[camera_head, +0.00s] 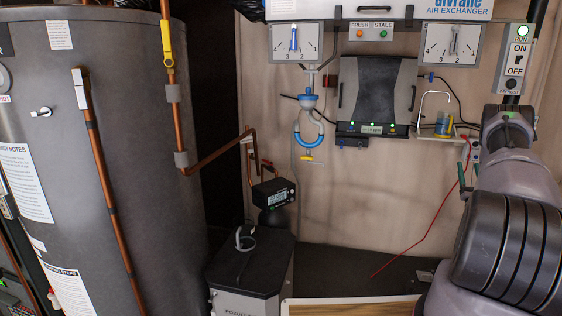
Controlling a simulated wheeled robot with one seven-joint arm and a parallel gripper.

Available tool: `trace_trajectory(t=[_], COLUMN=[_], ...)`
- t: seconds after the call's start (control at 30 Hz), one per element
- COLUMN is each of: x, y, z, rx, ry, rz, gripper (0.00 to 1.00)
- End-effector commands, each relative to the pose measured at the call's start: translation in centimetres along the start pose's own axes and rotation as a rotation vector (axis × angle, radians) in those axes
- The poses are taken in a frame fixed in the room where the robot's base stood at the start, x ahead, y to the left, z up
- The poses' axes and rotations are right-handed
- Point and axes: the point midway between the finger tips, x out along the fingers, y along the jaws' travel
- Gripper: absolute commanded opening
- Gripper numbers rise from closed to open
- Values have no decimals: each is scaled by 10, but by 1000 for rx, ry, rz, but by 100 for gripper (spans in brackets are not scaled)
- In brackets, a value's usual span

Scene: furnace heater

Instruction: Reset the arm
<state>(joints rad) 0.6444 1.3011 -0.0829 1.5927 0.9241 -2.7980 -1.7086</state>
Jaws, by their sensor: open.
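My arm (510,225) rises along the right edge of the head view, with grey-mauve links and dark ribbed bands. Its lower part is cut off by the frame's bottom and right edges. My gripper is not visible, and I see no fingertips. The arm appears in front of part of the wall at the right.
A large grey tank (130,180) with copper pipes fills the left. A dark-topped box (250,268) stands at bottom centre. The air exchanger (380,10) has gauges and lights; a black panel (376,95) hangs below. An ON/OFF switch (514,60) is at upper right.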

Motion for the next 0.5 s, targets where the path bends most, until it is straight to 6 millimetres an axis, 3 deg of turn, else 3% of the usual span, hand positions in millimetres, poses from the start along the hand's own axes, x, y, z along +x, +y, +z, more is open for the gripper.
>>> trace_trajectory(t=[0.33, 0.5], x=[38, 68], y=[-3, -4], z=[27, 49], rx=[164, 303], ry=[-20, -35], rz=[-64, -114], gripper=[62, 62])
